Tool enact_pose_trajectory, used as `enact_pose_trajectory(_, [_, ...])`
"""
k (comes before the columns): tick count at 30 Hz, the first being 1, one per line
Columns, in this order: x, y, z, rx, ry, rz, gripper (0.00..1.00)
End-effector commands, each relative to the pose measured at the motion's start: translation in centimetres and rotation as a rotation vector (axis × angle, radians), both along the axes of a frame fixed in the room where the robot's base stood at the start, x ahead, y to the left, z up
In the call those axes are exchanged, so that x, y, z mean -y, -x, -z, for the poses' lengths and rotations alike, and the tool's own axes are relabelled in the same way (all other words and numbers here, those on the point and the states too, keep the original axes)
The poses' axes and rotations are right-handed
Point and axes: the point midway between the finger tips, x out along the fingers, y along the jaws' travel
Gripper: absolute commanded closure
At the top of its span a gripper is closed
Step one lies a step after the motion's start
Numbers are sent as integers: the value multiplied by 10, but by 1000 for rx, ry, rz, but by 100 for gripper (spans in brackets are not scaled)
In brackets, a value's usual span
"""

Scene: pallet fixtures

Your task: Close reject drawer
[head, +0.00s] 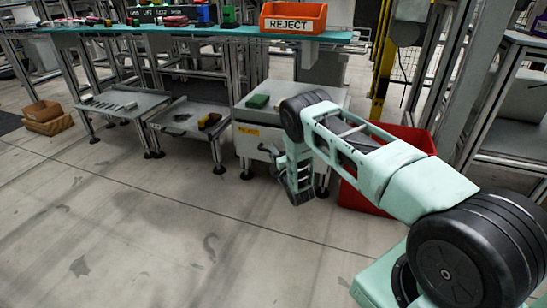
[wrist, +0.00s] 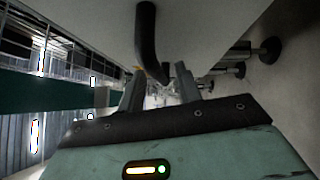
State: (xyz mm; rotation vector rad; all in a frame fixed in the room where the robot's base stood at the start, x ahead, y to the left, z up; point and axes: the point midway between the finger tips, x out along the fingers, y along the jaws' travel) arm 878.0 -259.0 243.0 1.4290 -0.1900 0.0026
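The reject drawer is in the pale grey cabinet under the bench, with a small yellow label (head: 248,132) on its light front (head: 250,145). I cannot tell clearly from the head view how far it stands out. My gripper (head: 300,192) hangs low in front of the cabinet's right part, and my arm hides some of the front. In the wrist view a pale panel (wrist: 205,30) fills the top, with a curved black handle (wrist: 147,40) on it. My gripper's two fingers (wrist: 160,92) stand apart close to the lower end of the handle; contact is not clear.
An orange reject bin (head: 293,18) stands on the teal bench top (head: 200,31). A red bin (head: 368,198) stands right of the cabinet, close behind my arm. Low shelves (head: 125,103) are at left. The floor in front is clear.

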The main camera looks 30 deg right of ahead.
Motion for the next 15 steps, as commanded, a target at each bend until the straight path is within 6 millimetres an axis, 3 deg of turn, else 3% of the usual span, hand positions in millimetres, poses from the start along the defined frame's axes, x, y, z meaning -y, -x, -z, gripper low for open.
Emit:
enact_pose_trajectory(5, [0,0,0,0,0,0,66])
enact_pose_trajectory(9, [0,0,0,0,0,0,99])
enact_pose_trajectory(15, [2,-1,0,0,0,0,100])
